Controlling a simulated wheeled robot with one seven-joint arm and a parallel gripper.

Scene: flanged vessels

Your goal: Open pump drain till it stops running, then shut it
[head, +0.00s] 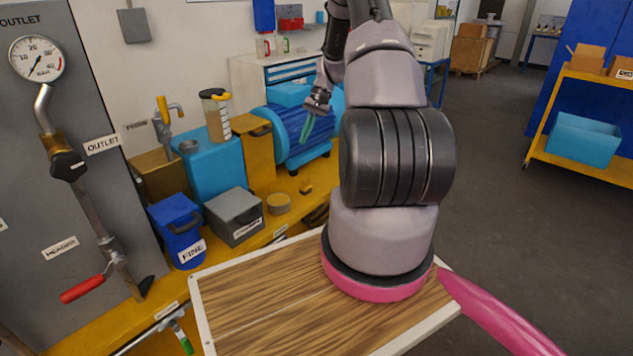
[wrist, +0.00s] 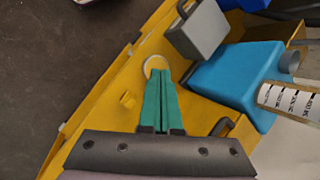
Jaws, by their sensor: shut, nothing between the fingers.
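My gripper (head: 306,131) hangs above the pump bench in the head view, its teal fingers together and empty. In the wrist view my gripper (wrist: 162,85) points down toward a round pale-topped yellow piece (wrist: 155,65), which also shows in the head view (head: 278,204). A green-handled valve (head: 183,338) sits on a pipe at the lower edge of the head view. No drain label is readable, and I see no running liquid.
A red lever (head: 82,289) is on the left pipe. Open floor lies to the right.

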